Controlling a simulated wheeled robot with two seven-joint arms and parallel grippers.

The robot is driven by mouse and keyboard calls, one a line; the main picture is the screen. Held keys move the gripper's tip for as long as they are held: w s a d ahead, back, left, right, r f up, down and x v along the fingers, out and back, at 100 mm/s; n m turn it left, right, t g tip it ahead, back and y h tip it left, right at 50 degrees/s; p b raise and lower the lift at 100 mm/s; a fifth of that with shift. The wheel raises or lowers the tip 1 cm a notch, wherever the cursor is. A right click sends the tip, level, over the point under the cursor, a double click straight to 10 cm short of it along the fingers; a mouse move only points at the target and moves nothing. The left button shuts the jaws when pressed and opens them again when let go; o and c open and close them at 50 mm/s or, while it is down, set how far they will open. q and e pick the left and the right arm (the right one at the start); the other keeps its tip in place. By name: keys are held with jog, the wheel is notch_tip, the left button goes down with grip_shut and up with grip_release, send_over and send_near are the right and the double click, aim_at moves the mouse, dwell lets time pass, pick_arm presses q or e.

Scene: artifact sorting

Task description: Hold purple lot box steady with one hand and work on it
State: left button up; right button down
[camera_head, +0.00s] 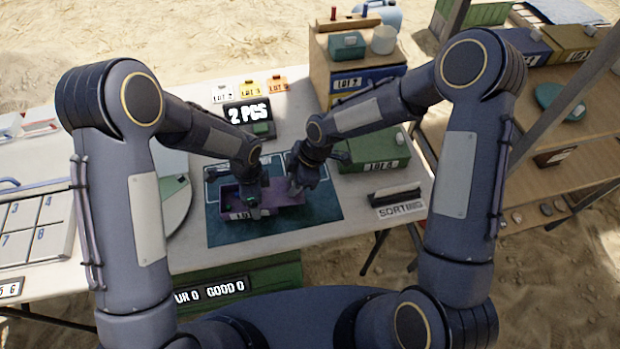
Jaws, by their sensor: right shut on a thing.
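The purple lot box (285,212) lies on the dark teal mat (325,212) at the front middle of the table. It is open at the top, and a white label shows on its front left. My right gripper (293,192) is at the box's right end and is shut on it. My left gripper (249,209) reaches down over the left part of the box and hides much of its inside. I cannot tell whether the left gripper is open or shut. What lies in the box is not clear.
A green lot box (372,152) stands right of the mat. A "SORTING" sign (401,209) and a dark holder are at the front right. Behind are a "2 PCS" display (249,114) and a wooden shelf (318,62). A numbered tray (30,232) is at left.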

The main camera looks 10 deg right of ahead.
jog(key=shift+a+r, duration=0.15)
jog(key=shift+a, duration=1.25)
dwell(0.3)
jog(key=c, duration=1.1)
grip_release()
jog(key=shift+d, duration=0.2)
jog(key=shift+d+r, duration=0.15)
jog(key=shift+r, duration=0.1)
jog(key=v, duration=1.1)
jog(key=shift+d+r, duration=0.1)
jog(key=shift+r, duration=0.05)
jog(key=shift+c, duration=0.2)
